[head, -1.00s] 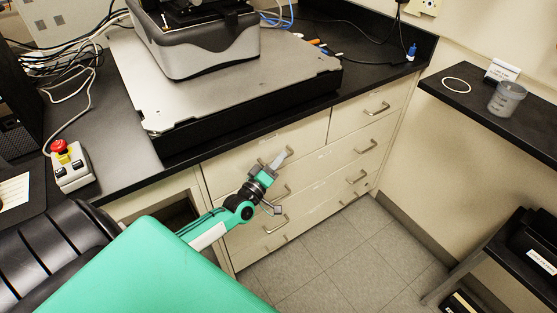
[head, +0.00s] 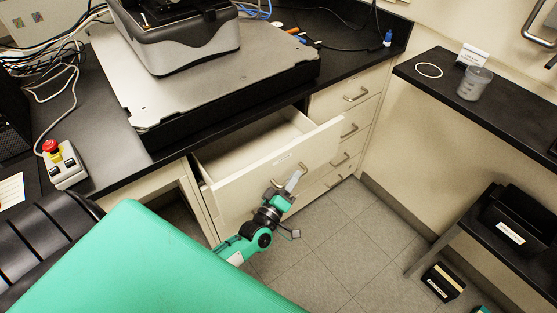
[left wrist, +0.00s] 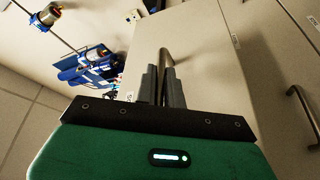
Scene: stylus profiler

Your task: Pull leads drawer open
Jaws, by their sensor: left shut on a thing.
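The leads drawer (head: 235,181) is the wide top-left drawer under the bench in the head view. It stands well open, and its pale, empty-looking inside (head: 250,142) shows from above. My left gripper (head: 289,184) is at the front face of this drawer, shut on its metal handle (left wrist: 167,57). In the left wrist view, the two dark fingers (left wrist: 163,87) close around the handle bar. The label on the drawer front is too small to read. My right gripper is in neither view.
Closed drawers with handles (head: 355,94) stand to the right. The black bench top (head: 340,62) carries a grey instrument (head: 180,45) and a control box with a red button (head: 64,165). A low black shelf (head: 480,215) is at right. The tiled floor (head: 325,235) between is clear.

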